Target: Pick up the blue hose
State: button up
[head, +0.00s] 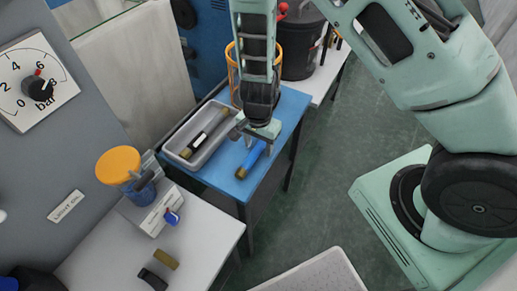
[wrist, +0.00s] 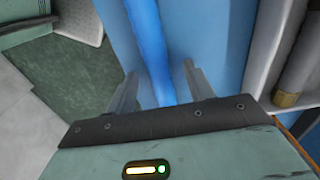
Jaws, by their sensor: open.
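The blue hose (head: 252,157) lies on the blue table top (head: 213,179), with a brass-coloured end toward the front. In the wrist view the hose (wrist: 150,45) runs down between the two fingers of my gripper (wrist: 160,88). My gripper (head: 258,137) is open, directly over the hose in the head view, with one finger on each side of it. The fingers do not visibly touch the hose. Part of the hose is hidden behind my gripper.
A grey tray (head: 173,150) holding a black hose (head: 205,137) stands left of the blue hose. Green floor (head: 310,190) is open to the right.

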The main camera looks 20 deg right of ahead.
jog(key=c, duration=1.1)
jog(key=shift+c, duration=0.2)
